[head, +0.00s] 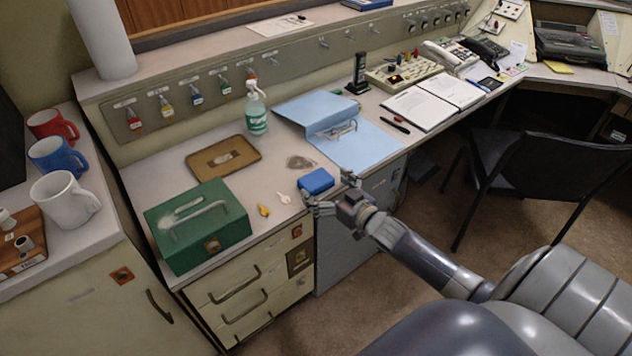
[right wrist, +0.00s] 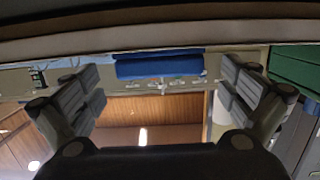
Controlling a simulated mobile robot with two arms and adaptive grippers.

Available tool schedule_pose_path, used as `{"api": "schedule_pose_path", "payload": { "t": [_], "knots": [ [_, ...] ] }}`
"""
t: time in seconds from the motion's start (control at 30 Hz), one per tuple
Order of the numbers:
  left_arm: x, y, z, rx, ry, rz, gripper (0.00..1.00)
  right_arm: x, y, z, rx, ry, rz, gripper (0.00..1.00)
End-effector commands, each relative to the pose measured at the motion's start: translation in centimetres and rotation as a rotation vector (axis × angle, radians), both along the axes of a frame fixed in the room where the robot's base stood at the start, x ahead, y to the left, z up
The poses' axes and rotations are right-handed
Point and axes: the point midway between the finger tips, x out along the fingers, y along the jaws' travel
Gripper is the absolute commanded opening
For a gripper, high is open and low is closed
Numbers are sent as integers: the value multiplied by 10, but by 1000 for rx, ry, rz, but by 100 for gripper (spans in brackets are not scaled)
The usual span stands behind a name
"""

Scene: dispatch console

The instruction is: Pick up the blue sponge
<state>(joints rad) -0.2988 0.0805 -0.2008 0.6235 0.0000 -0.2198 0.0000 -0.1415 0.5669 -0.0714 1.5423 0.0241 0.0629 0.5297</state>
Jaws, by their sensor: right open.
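The blue sponge (head: 316,181) lies on the desk near its front edge, right of the green cash box. My right gripper (head: 327,191) is at the desk's front edge, with its fingers spread at the sponge's near side. In the right wrist view the sponge (right wrist: 160,65) shows beyond and between the two open fingers (right wrist: 165,95), with nothing held. Whether a finger touches the sponge I cannot tell. My left gripper is in neither view.
The green cash box (head: 198,225), a yellow key (head: 263,210) and a white key tag (head: 284,198) lie left of the sponge. A blue ring binder (head: 345,135) lies behind it. A brown tray (head: 223,157) and a spray bottle (head: 256,110) stand further back. A black chair (head: 545,165) is right.

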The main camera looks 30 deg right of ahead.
Motion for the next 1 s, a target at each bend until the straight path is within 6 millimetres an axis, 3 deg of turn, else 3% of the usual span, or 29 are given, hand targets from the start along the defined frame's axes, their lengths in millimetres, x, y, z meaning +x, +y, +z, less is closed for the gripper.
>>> {"api": "schedule_pose_path", "payload": {
  "t": [0.2, 0.47, 0.67, 1.0],
  "knots": [
    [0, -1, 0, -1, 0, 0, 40, 22, 2, -3, 1, 0, 0, 99],
    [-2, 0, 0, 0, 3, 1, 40, 24, 2, -4, 1, 1, 1, 99],
    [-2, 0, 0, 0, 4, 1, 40, 24, 2, -4, 1, 1, 1, 59],
    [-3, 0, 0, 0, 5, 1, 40, 24, 2, -4, 1, 0, 1, 56]
  ]
}}
